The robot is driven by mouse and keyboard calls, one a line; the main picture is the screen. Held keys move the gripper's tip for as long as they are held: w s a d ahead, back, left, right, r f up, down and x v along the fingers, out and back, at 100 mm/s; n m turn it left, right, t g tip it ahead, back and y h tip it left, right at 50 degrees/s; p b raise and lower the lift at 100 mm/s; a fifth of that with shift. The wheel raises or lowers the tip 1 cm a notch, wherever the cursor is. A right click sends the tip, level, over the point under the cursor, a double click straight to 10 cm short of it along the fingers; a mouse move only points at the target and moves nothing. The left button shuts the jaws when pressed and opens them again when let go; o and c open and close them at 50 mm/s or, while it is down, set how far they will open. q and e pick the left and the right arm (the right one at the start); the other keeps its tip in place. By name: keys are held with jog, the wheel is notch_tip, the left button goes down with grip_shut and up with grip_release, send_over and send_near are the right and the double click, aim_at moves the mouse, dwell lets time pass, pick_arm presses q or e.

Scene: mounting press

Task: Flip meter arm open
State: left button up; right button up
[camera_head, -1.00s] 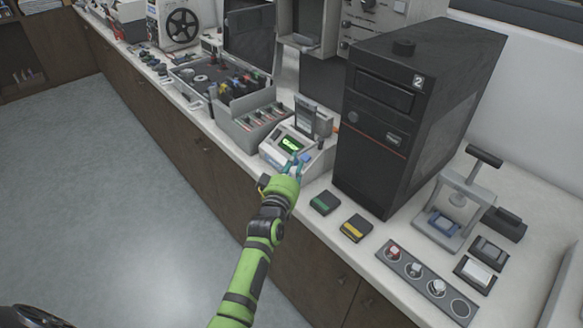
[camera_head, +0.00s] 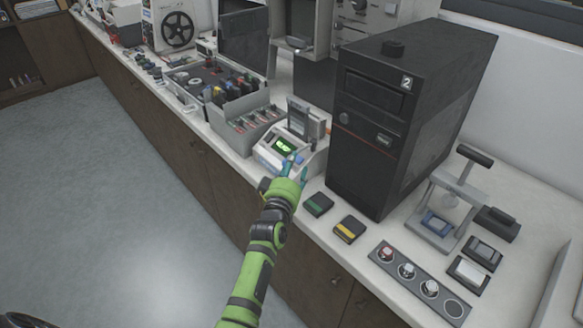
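The meter (camera_head: 273,155) is a white box with a lit green display, standing on the counter left of the black computer tower. A grey upright part (camera_head: 299,117) rises at its back; I cannot tell whether this is the meter arm. My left gripper (camera_head: 293,165), on a green and black arm, is at the meter's front right corner, with teal fingertips over or against it. The fingers are small and partly hidden by the wrist, so their opening is unclear. My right gripper is not in view.
A black tower (camera_head: 405,120) marked 2 stands close right of the meter. A grey bin (camera_head: 245,128) of parts stands left. Green (camera_head: 318,204) and yellow-marked (camera_head: 348,229) blocks lie in front, with a press (camera_head: 445,205) and a strip of round sockets (camera_head: 420,283) farther right.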

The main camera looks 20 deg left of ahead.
pick_arm(q)
jog(key=s, duration=0.7)
jog(key=shift+s+d, duration=0.2)
jog(key=shift+s, duration=0.05)
dwell(0.5)
